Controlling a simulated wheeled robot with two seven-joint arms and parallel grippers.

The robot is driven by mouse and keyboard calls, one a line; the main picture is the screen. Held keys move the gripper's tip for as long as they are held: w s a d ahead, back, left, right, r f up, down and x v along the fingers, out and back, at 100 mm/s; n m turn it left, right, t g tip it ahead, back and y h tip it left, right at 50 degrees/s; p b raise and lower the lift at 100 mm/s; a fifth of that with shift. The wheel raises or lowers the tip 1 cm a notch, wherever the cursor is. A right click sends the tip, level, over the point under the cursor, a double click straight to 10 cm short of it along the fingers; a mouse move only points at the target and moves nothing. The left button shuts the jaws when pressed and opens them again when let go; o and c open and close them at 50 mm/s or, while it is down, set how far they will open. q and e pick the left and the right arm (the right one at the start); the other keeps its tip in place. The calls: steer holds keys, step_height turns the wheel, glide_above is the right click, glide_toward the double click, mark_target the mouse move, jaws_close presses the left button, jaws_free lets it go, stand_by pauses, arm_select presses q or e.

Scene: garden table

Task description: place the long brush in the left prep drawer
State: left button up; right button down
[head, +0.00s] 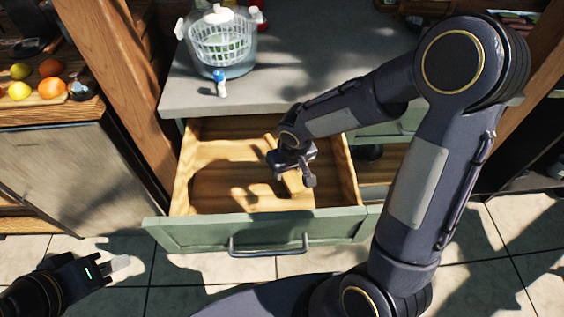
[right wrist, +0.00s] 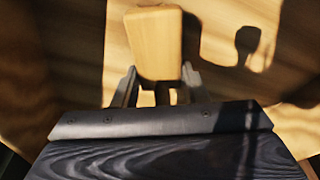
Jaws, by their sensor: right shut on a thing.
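The prep drawer (head: 184,232) is pulled open below the grey counter, with its wooden inside showing. My right gripper (head: 296,172) is over the right part of the drawer's inside. It is shut on the long brush (right wrist: 155,42), whose pale wooden block shows between the fingers in the right wrist view. In the head view, a pale wooden part of the brush (head: 296,186) shows beside the gripper; the gripper hides some of it. I cannot tell whether the brush touches the drawer floor. My left gripper (head: 121,264) is low at left, away from the drawer; its finger gap is unclear.
A wooden post (head: 115,85) rises left of the drawer. Fruit (head: 50,87) lies on the left counter.

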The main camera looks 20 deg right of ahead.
steer(key=w, duration=0.2)
steer(key=w+f, duration=0.1)
steer(key=shift+a, duration=0.3)
steer(key=shift+f, duration=0.15)
steer(key=shift+f, duration=0.2)
steer(key=c, duration=0.9)
jaws_free()
steer(key=shift+o, duration=0.2)
steer(key=shift+r, duration=0.1)
